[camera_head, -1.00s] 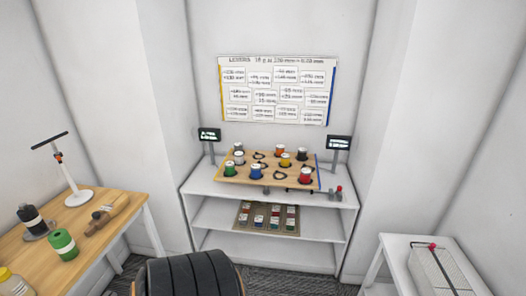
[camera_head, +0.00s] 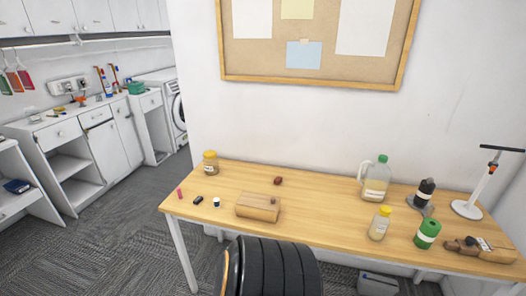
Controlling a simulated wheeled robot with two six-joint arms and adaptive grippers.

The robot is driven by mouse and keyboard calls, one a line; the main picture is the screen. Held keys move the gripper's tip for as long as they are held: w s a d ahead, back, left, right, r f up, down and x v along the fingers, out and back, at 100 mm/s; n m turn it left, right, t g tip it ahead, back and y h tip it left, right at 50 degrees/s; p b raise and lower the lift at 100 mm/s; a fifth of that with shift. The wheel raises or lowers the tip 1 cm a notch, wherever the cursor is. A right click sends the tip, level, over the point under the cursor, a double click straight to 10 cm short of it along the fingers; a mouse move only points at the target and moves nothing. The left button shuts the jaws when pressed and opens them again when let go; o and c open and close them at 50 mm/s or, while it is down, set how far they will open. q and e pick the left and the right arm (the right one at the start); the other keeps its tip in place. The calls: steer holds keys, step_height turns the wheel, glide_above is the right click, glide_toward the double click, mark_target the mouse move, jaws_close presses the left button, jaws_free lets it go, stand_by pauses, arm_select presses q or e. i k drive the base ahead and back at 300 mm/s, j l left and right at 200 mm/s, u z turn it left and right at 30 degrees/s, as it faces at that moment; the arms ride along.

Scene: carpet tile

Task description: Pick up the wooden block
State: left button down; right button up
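A light-brown wooden block (camera_head: 258,207) lies on the wooden table, left of the table's middle and close to its front edge. A small brown piece sits at its right end; I cannot tell whether it is part of the block. Neither of my grippers shows in the head view.
On the wooden table (camera_head: 318,215) stand a yellow-lidded jar (camera_head: 210,163), a jug (camera_head: 376,182), a yellow-capped bottle (camera_head: 380,223), a green spool (camera_head: 427,234) and a white stand (camera_head: 468,208). Small items lie left of the block. Carpet (camera_head: 110,240) is open at left.

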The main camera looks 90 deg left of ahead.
mark_target(278, 180)
steer(key=u, duration=2.7)
